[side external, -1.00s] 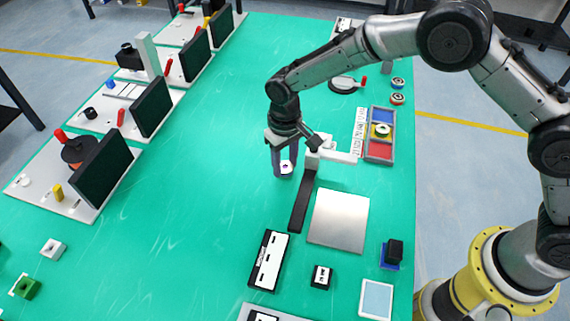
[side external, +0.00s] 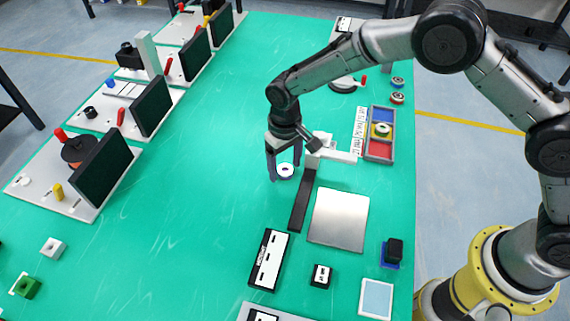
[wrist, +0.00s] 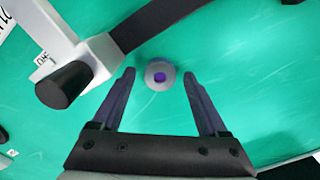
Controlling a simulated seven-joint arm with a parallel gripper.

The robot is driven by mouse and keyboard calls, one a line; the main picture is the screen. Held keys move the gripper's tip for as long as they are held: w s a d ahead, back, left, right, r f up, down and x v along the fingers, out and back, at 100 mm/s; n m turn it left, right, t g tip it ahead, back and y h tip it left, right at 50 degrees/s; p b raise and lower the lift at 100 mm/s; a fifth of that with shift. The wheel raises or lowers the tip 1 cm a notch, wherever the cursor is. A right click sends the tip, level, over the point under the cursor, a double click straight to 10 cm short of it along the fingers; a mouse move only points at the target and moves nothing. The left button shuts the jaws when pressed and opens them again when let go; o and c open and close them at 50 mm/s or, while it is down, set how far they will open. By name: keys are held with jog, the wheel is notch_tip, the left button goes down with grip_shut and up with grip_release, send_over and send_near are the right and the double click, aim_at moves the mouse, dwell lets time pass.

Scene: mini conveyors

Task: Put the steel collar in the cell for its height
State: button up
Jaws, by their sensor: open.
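The steel collar (side external: 285,171) is a small pale ring with a dark purple centre, lying flat on the green table. It also shows in the wrist view (wrist: 159,75), just beyond and between the fingertips. My gripper (side external: 285,174) is open, its fingers on either side of the collar and apart from it; in the wrist view (wrist: 160,75) a gap shows on both sides. The sorting tray (side external: 379,153) stands at the right with red, yellow and blue cells. A round piece (side external: 382,130) sits at its yellow cell. A label strip (side external: 360,130) beside it is too small to read.
A white gauge-like stand (side external: 335,150) is close on the right of my gripper, with a dark belt (side external: 302,202) in front. A metal plate (side external: 338,217) and black block (side external: 321,276) lie nearer. The table left of the collar is clear.

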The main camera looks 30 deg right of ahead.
aim_at(285, 169)
notch_tip(285, 169, up, 12)
dwell(0.5)
jog(key=shift+d+r, duration=0.1)
jog(key=shift+r, duration=0.05)
